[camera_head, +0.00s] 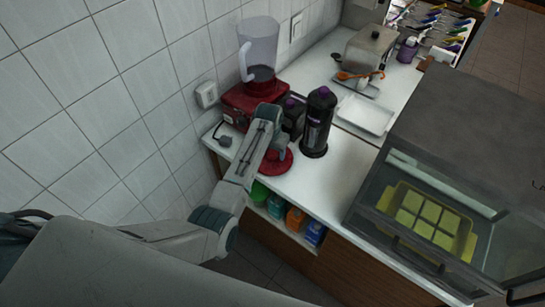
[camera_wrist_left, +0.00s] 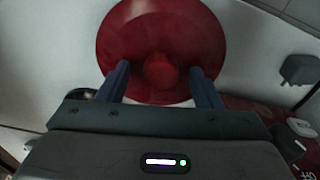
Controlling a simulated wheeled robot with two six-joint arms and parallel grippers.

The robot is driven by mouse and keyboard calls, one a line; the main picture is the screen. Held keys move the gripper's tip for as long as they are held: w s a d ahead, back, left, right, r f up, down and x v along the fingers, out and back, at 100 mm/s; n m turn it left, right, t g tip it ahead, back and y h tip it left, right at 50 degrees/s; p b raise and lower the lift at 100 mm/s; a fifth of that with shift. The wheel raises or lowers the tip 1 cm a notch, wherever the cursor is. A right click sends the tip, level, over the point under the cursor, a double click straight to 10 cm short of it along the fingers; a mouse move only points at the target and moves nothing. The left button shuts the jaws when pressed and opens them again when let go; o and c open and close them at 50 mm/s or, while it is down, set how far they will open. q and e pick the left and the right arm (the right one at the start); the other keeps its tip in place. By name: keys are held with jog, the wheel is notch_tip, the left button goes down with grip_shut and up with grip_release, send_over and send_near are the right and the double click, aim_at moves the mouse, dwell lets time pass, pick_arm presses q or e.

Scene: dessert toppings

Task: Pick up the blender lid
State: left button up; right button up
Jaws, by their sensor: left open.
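The blender lid (camera_head: 282,163) is a round red disc with a knob, lying on the white counter near its front edge. It fills the upper middle of the left wrist view (camera_wrist_left: 160,28). My left gripper (camera_head: 276,146) is over the lid and hides part of it in the head view. In the left wrist view the gripper (camera_wrist_left: 162,76) is open, with one finger on each side of the red knob and a gap to each. The blender (camera_head: 258,52) has a clear jug on a red base against the tiled wall. My right gripper is not in view.
A black bottle (camera_head: 318,120) stands just right of the lid. A white tray (camera_head: 365,115) lies behind it. A glass case (camera_head: 455,180) with a yellow tray inside stands at the right. Several coloured containers sit on a shelf under the counter.

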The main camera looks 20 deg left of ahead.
pick_arm(q)
jog(key=c, duration=1.1)
jog(key=shift+r, duration=0.2)
